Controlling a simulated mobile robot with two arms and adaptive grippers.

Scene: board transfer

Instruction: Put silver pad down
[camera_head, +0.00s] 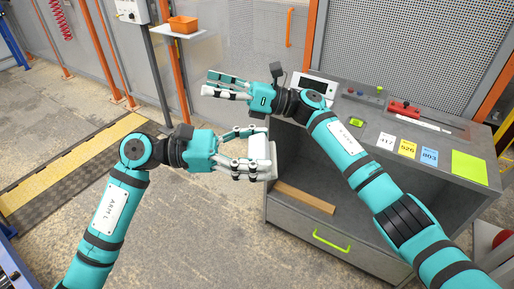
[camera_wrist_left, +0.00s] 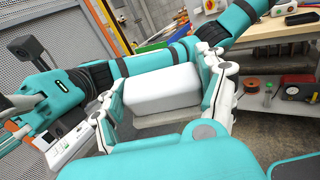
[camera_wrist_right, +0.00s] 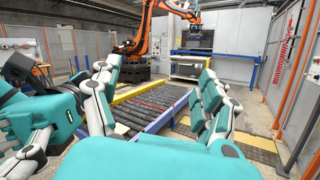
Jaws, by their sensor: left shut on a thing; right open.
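The silver pad (camera_head: 262,148) is a pale block with rounded edges. My left gripper (camera_head: 250,155) is shut on it and holds it in the air, in front of the grey bench. In the left wrist view the pad (camera_wrist_left: 160,90) lies between the two fingers of my left gripper (camera_wrist_left: 165,105). My right gripper (camera_head: 222,86) is open and empty, behind the left one, with its fingers pointing left. In the right wrist view the fingers of my right gripper (camera_wrist_right: 158,100) stand wide apart with nothing between them.
The grey bench (camera_head: 458,195) at right carries number cards (camera_head: 407,149), a yellow-green sheet (camera_head: 469,166), a red-handled tool (camera_head: 404,109) and a small green device (camera_head: 356,122). A wooden strip (camera_head: 305,197) lies on its lower shelf. The floor at centre left is clear beside a yellow-edged mat (camera_head: 75,165).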

